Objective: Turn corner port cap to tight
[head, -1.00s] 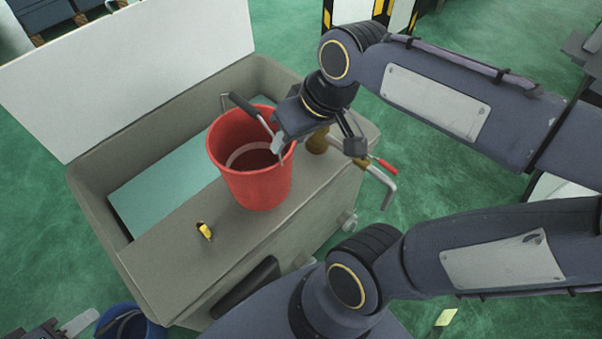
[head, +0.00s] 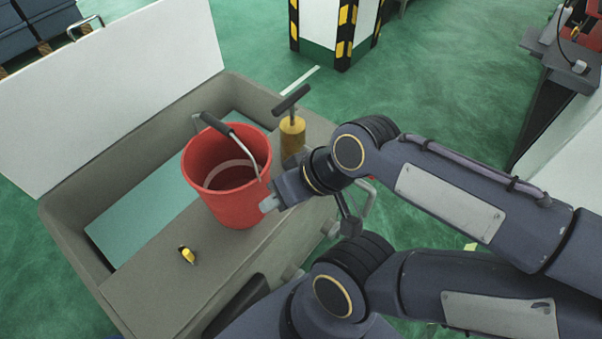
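I cannot tell for sure which part is the corner port cap. A small yellow and black piece (head: 187,255) sits on the tank's grey top ledge (head: 150,285). A round fitting (head: 332,229) shows on the tank's right end, partly behind my arm. My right gripper (head: 308,214) is over the tank's right end, just right of the red bucket. Its fingers look spread, with a pale fingertip close to the bucket and nothing seen between them. My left gripper is out of view.
The red bucket (head: 228,205) with a black-gripped handle stands on the ledge. Behind it stands a brass cylinder (head: 292,135) with a dark T-handle. A bent metal spout (head: 369,200) is partly hidden by my arm. A white lid (head: 110,90) stands up at the tank's back left.

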